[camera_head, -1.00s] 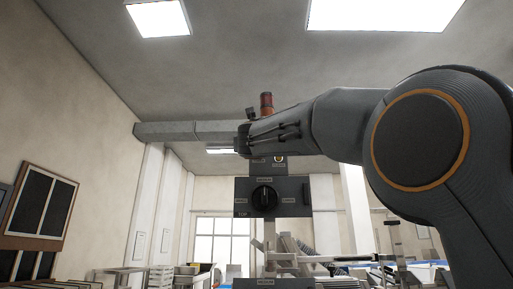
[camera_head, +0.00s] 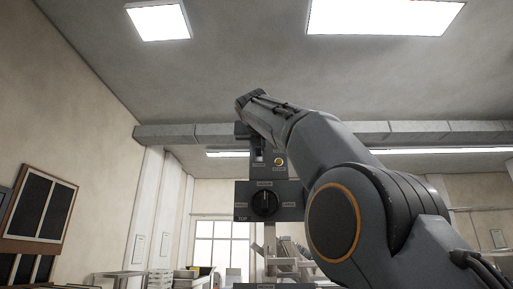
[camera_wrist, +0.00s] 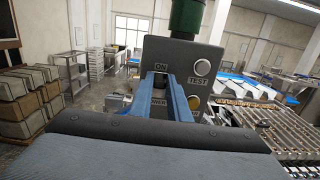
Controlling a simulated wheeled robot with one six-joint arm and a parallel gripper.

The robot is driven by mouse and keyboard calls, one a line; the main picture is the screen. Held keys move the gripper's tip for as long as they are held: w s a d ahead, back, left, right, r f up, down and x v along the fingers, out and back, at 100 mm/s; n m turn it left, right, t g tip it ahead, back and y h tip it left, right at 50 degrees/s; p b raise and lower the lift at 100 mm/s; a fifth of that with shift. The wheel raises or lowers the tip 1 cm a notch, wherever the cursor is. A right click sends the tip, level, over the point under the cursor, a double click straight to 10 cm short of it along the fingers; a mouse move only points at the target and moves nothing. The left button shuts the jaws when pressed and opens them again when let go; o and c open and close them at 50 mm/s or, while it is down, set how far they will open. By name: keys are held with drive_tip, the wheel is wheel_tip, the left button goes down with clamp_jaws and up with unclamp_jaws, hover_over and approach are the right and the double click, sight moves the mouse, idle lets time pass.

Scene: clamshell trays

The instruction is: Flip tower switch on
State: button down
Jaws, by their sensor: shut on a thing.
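The grey tower switch box (camera_wrist: 186,62) stands upright in the middle of the wrist view, with an "ON" label above my gripper and a partly covered power label. My gripper (camera_wrist: 161,78) has its blue fingers against the box front just below "ON", shut on the tower switch. The switch lever is hidden between the fingers. In the head view the box (camera_head: 270,160) shows partly below my forearm, and the fingertips cannot be made out there.
A green lamp (camera_wrist: 187,16) tops the box. A dial panel (camera_head: 264,201) is below. Crates (camera_wrist: 30,100) stand left, and a conveyor (camera_wrist: 260,122) runs right.

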drive_tip(key=shift+f, duration=0.2)
idle(0.5)
drive_tip(key=c, duration=1.7)
unclamp_jaws()
drive_tip(key=shift+s, duration=0.3)
drive_tip(key=s+b, duration=0.4)
drive_tip(key=s, duration=0.3)
drive_tip(key=shift+s+a, duration=0.15)
drive_tip(key=shift+s, duration=0.1)
